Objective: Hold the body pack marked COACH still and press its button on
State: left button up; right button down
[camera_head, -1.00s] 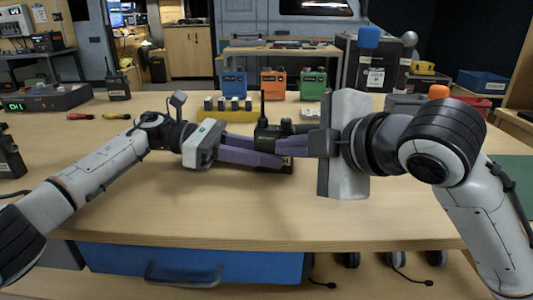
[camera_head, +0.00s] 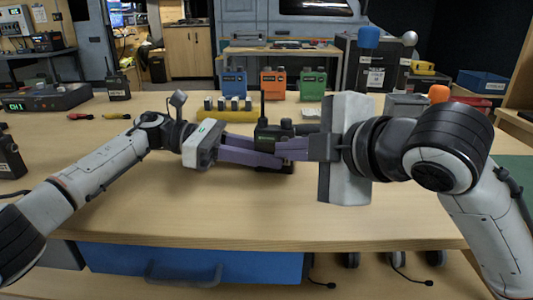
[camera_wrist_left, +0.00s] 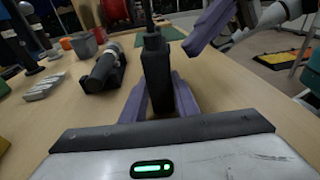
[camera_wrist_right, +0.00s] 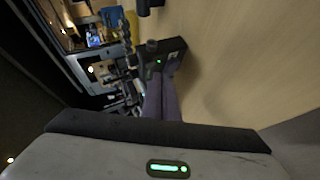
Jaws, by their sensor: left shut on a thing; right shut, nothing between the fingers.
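A black body pack (camera_head: 263,135) with an upright antenna stands near the middle of the table. No marking on it is readable. My left gripper (camera_head: 275,160) is shut on it, and the left wrist view shows the pack (camera_wrist_left: 157,75) between the two purple fingers. My right gripper (camera_head: 284,150) is shut and empty, its fingertips close to the pack from the right. In the left wrist view a gap shows between the right fingers (camera_wrist_left: 208,28) and the pack. In the right wrist view a small green light shows on the pack's face (camera_wrist_right: 172,52).
A black cylinder (camera_head: 306,128) lies just beyond my right fingers. A radio (camera_head: 118,88) stands back left. The table's front is clear.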

jog(key=shift+s+a, duration=0.15)
jog(key=shift+s, duration=1.35)
jog(key=shift+s+a, duration=0.15)
jog(key=shift+s, duration=1.3)
pick_arm(q)
jog(key=o, duration=1.2)
